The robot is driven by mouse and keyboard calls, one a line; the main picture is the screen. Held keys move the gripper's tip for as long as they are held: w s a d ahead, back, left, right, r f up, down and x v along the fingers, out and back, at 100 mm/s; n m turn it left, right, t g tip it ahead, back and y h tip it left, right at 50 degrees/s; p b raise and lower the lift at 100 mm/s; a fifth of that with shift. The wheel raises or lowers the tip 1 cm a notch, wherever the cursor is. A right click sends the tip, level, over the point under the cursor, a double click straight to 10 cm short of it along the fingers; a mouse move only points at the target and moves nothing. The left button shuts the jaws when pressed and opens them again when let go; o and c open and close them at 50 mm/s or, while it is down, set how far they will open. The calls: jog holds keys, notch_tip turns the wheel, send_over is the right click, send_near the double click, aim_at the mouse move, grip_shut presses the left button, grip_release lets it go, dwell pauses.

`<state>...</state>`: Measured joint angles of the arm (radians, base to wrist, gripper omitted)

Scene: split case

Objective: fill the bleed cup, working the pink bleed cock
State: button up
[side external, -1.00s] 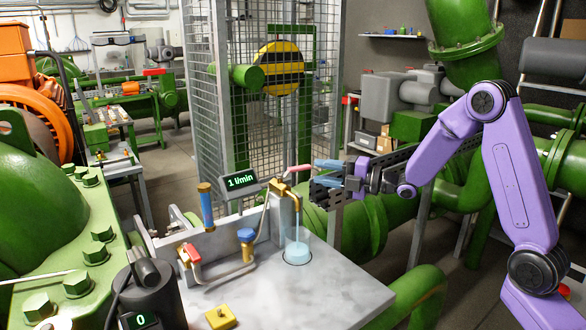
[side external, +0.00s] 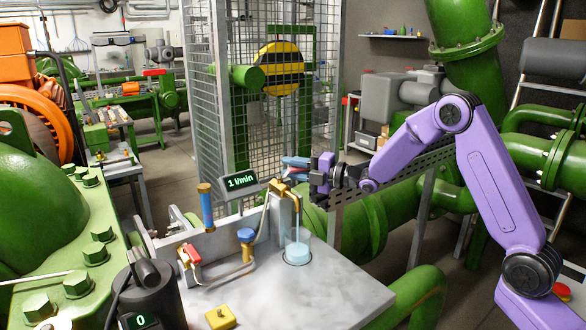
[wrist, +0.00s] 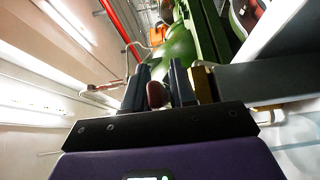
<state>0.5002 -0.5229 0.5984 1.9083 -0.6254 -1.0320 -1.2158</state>
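The clear bleed cup (side external: 297,253) stands on the grey bench top under the brass spout, with pale blue water in it. A thin stream (side external: 297,222) falls from the spout into it. My gripper (side external: 296,162) is level with the bleed cock, at its handle. In the wrist view my gripper's two fingers (wrist: 158,88) stand close on both sides of the dark pink cock handle (wrist: 157,95) and appear shut on it. In the side view the fingers mostly hide the handle. A small display (side external: 240,181) reads 1 l/min.
A red-handled valve (side external: 192,252), a blue-capped valve (side external: 246,237) and a blue-and-brass tube (side external: 206,207) stand left of the cup. A yellow block (side external: 220,317) lies at the bench front. A wire mesh cage (side external: 230,110) rises behind. The right bench top is clear.

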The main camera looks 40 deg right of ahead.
grip_shut()
jog(key=shift+w+a+n+g+y, duration=0.1)
jog(key=shift+w+n+g+y, duration=0.15)
jog(key=shift+n+g+y, duration=0.6)
jog(key=shift+w+a+n+g+y, duration=0.1)
jog(key=shift+w+n+g+y, duration=0.15)
jog(key=shift+n+g+y, duration=0.6)
jog(key=shift+t, duration=0.3)
jog(key=shift+o, duration=1.8)
grip_release()
